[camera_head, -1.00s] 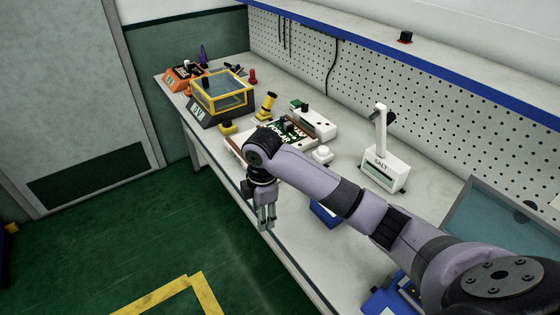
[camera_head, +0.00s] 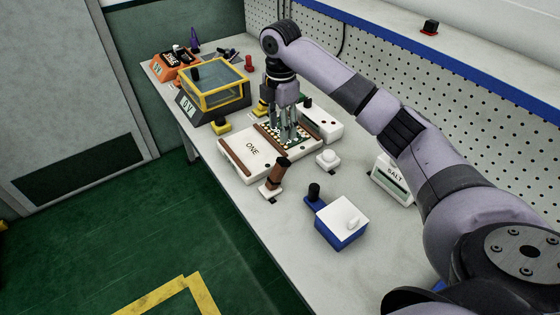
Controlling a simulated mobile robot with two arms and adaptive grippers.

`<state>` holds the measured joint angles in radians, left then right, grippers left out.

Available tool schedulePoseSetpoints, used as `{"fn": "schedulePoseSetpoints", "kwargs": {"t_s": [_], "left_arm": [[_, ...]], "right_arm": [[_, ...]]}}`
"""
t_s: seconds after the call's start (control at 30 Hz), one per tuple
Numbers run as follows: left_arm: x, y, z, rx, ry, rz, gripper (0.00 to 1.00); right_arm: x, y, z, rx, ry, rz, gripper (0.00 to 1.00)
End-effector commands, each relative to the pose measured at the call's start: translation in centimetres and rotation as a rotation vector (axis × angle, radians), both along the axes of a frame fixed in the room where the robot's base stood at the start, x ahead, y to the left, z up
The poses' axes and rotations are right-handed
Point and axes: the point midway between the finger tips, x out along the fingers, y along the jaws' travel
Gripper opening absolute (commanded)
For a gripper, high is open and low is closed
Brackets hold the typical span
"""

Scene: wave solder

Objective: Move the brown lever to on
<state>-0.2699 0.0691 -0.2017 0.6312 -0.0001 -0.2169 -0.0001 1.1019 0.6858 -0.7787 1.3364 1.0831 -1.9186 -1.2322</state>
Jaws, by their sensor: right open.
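My right gripper (camera_head: 287,137) points down, open and empty, over the right part of the board with the green and white strip. It is farther back on the bench than the brown lever and apart from it. My left gripper is not in view.
A blue box with a white lid (camera_head: 342,222) and a black-knobbed blue lever (camera_head: 314,193) stand right of the brown lever. A white button (camera_head: 327,160) is close by. The yellow-framed tank (camera_head: 216,90) is at the back left. The bench front (camera_head: 265,215) is clear.

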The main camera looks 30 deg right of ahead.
Motion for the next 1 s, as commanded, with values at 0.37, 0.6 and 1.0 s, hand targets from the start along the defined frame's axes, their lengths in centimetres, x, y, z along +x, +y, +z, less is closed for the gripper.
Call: {"fn": "schedulePoseSetpoints", "kwargs": {"t_s": [0.37,0.6,1.0], "left_arm": [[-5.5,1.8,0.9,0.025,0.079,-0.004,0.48],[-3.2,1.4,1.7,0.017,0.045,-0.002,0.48],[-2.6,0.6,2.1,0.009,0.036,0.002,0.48]], "right_arm": [[-0.2,0.0,-7.5,-0.001,0.005,-0.002,0.45],[-0.2,0.1,-12.5,-0.001,0.004,-0.002,0.45],[-0.2,0.1,-16.7,-0.001,0.001,-0.001,0.45]]}}
